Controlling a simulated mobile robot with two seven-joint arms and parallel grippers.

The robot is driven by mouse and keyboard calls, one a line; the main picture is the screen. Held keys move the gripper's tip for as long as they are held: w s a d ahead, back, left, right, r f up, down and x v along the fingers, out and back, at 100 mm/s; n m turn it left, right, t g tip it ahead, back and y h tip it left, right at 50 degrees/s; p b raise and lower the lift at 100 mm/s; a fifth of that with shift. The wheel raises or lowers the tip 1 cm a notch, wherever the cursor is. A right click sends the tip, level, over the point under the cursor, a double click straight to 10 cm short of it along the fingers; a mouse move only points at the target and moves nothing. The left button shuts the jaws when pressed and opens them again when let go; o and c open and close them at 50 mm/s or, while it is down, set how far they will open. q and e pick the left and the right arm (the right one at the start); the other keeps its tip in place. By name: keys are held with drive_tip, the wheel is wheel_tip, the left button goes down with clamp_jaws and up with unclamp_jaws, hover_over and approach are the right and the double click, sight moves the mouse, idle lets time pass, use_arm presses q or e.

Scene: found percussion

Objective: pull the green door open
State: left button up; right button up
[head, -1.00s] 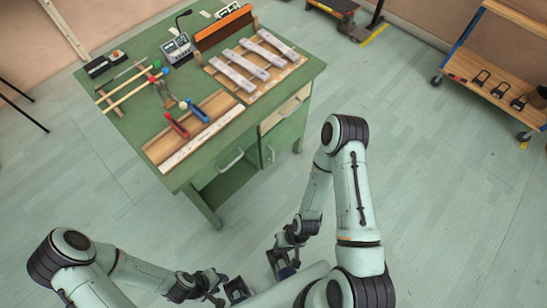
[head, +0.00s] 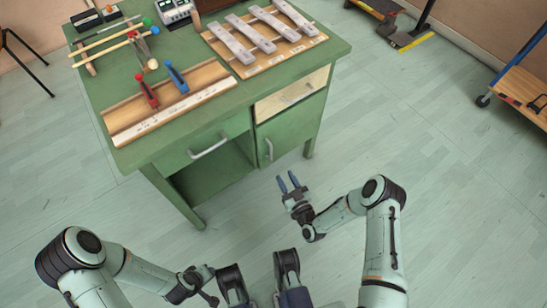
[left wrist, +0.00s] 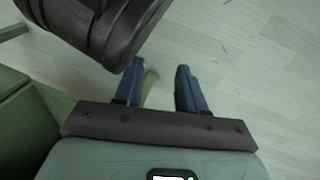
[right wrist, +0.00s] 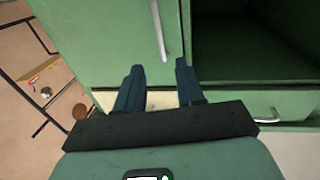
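The green door (head: 292,132) is the cabinet panel under the pale drawer of the green workbench. It looks shut, with a slim vertical handle (head: 268,150) near its left edge. My right gripper (head: 289,184) is open and empty, in front of the door, lower than the handle in the head view and apart from it. In the right wrist view the door (right wrist: 105,40) and its handle (right wrist: 158,30) show beyond my right gripper's spread fingers (right wrist: 158,85). My left gripper (left wrist: 160,85) is open and empty over the floor; its fingertips are not clear in the head view.
A green drawer with a handle (head: 209,147) sits left of the door, above an open compartment (head: 215,180). The pale drawer (head: 290,95) is above the door. Metal bars (head: 252,32) and mallets lie on the bench top. The floor (head: 400,130) right of the bench is clear.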

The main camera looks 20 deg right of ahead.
use_arm(q)
drive_tip(key=s+f+g+b, duration=0.2)
drive_tip(key=s+f+b, duration=0.1)
drive_tip(key=s+f, duration=0.2)
drive_tip(key=shift+s+a+g, duration=0.3)
drive_tip(key=shift+s+a, duration=0.15)
drive_tip(key=shift+s, duration=0.5)
use_arm(e)
drive_tip(key=w+a, duration=0.1)
drive_tip(key=w, duration=1)
drive_tip(key=shift+a, duration=0.35)
clamp_jaws()
